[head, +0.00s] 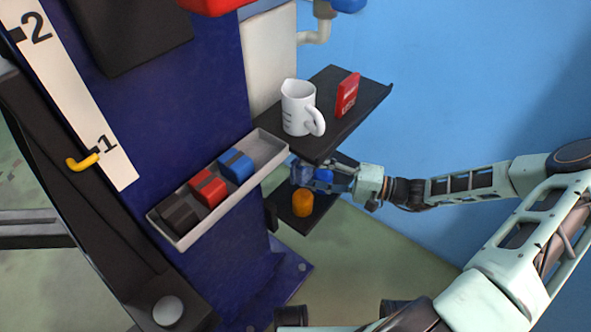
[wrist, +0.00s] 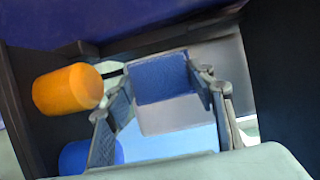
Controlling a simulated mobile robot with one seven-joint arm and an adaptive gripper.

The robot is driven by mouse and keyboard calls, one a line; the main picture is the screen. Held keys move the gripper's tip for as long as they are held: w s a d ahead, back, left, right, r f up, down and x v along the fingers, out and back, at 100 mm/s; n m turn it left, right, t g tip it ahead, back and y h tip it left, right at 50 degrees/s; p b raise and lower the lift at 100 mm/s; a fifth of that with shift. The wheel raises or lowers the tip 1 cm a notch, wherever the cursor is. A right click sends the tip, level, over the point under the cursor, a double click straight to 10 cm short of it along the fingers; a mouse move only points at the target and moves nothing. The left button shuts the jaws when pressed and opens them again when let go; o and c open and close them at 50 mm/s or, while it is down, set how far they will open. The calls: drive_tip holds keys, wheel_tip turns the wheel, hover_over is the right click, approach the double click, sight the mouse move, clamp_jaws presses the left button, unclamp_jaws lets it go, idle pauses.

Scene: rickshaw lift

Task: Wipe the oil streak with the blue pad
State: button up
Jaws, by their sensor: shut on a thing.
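My gripper (head: 308,172) reaches in from the right, under the upper shelf and above the lower one. In the wrist view my gripper (wrist: 164,84) is shut on the blue pad (wrist: 160,76), a block with a blue face and a pale grey part below it. The pad sits between the two fingers, near a dark edge. In the head view the pad is hard to pick out among the fingers. I cannot make out the oil streak in either view, nor tell whether the pad touches a surface.
An orange cylinder (head: 303,203) stands on the lower shelf (head: 300,225); a blue cylinder (wrist: 76,157) shows near it in the wrist view. The upper shelf (head: 365,98) holds a white jug (head: 297,108) and a red box (head: 348,94). A tray (head: 182,242) holds black, red and blue blocks.

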drive_tip(key=shift+w+a, duration=0.2)
drive_tip(key=shift+a, duration=0.35)
drive_tip(key=shift+w+a+b, duration=0.3)
drive_tip(key=shift+w+a, duration=0.6)
drive_tip(key=shift+a, duration=0.25)
drive_tip(key=shift+w+a+b, duration=0.25)
drive_tip(key=shift+w+a, duration=0.6)
drive_tip(key=shift+a, duration=0.25)
drive_tip(key=shift+w+a, duration=0.6)
drive_tip(key=shift+a, duration=0.2)
drive_tip(key=shift+d, duration=0.1)
drive_tip(key=w+d+b, duration=0.1)
drive_tip(key=w+d, duration=0.1)
drive_tip(key=w, duration=0.1)
drive_tip(key=shift+w+d+b, duration=0.1)
drive_tip(key=shift+d+b, duration=0.05)
drive_tip(key=shift+b, duration=0.2)
drive_tip(key=shift+s+a+r+p, duration=0.1)
drive_tip(key=shift+s+a+p, duration=0.7)
drive_tip(key=shift+s+a, duration=0.75)
drive_tip(key=shift+c, duration=0.6)
